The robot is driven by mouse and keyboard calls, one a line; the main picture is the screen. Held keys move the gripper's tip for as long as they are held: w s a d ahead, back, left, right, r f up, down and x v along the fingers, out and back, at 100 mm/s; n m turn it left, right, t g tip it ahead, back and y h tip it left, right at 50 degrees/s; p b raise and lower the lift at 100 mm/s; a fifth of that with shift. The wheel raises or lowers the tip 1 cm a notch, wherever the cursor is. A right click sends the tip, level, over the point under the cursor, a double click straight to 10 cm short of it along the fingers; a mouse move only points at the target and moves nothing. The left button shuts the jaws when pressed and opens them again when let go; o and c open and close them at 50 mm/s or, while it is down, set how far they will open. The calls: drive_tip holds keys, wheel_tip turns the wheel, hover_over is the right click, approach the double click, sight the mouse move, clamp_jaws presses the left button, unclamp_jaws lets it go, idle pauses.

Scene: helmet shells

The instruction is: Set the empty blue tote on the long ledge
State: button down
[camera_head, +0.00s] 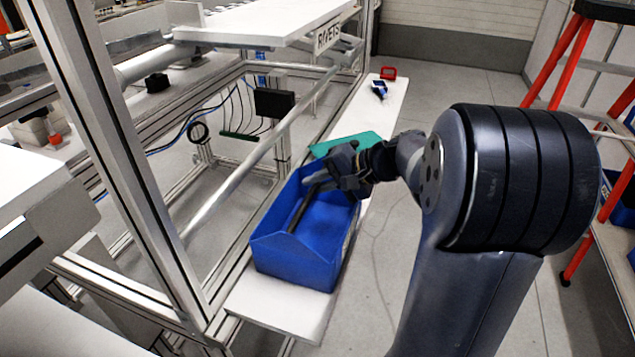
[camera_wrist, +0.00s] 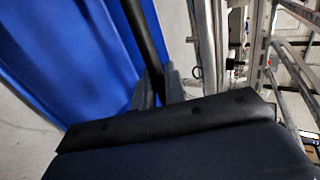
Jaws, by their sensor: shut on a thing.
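The blue tote (camera_head: 290,262) is over the near part of the long white ledge (camera_head: 283,312), open side up. No contents show apart from a dark bar (camera_head: 304,208) running lengthwise along it. My gripper (camera_head: 328,180) reaches in from the right at the tote's far end. In the wrist view, its fingers (camera_wrist: 158,88) are shut on the dark bar (camera_wrist: 143,38), with the tote's blue wall (camera_wrist: 75,70) beside them. I cannot tell whether the tote's base touches the ledge.
A green flat piece (camera_head: 345,143) lies on the ledge just beyond the tote. A red item (camera_head: 388,73) and a small blue-black item (camera_head: 380,90) are farther along. A metal frame (camera_head: 130,150) stands left; an orange ladder (camera_head: 570,65) stands right. Floor right of the ledge is open.

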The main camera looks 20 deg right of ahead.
drive_tip(key=c, duration=1.5)
unclamp_jaws()
drive_tip(key=shift+o, duration=0.2)
drive_tip(key=v, duration=1.2)
drive_tip(key=shift+b, duration=0.45)
drive_tip(key=shift+f, duration=0.1)
drive_tip(key=p+x, duration=0.1)
drive_tip(key=x, duration=1.1)
drive_tip(key=shift+s, duration=0.1)
